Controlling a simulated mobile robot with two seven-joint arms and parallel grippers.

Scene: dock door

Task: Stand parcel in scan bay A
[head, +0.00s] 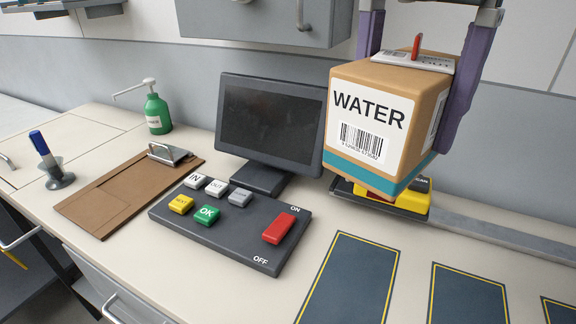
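The parcel, a brown box (372,128) with a white WATER and barcode label and a teal band, is in the right half of the head view. My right gripper (418,75), with purple fingers, comes from above and is shut on the box's two sides. The box is upright, slightly turned, and appears held above the counter. Several dark blue mats with yellow borders lie in front: a left one (352,278), a middle one (467,297) and a cut-off one (560,310). No bay letters are readable. My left gripper is not in view.
A black and yellow device (408,204) is partly hidden behind the box. A button panel (235,240) and a dark monitor (270,118) stand to the left. A clipboard (115,200), green pump bottle (157,114) and pen holder (58,178) are further left. The mats are bare where visible.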

